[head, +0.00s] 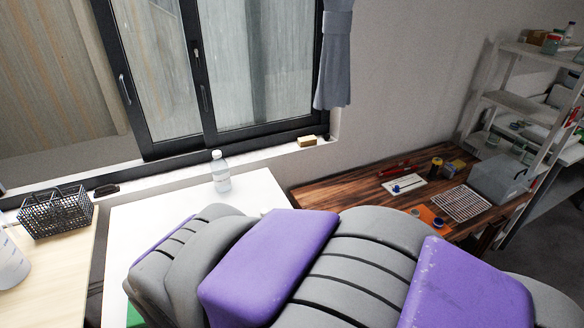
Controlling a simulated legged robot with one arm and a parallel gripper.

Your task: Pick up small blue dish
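A small blue round item (438,222), possibly the blue dish, sits by an orange mat (426,213) on the dark wooden table at the right. It is too small to tell for sure. My gripper is not in view. My grey and purple arm parts fill the lower middle and hide part of both tables.
A clear bottle (220,171) stands on the white table (137,227). A black wire basket (58,212) is at left. A wire rack (460,204) and grey box (499,179) are on the wooden table (352,197). White shelves (512,101) stand at right.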

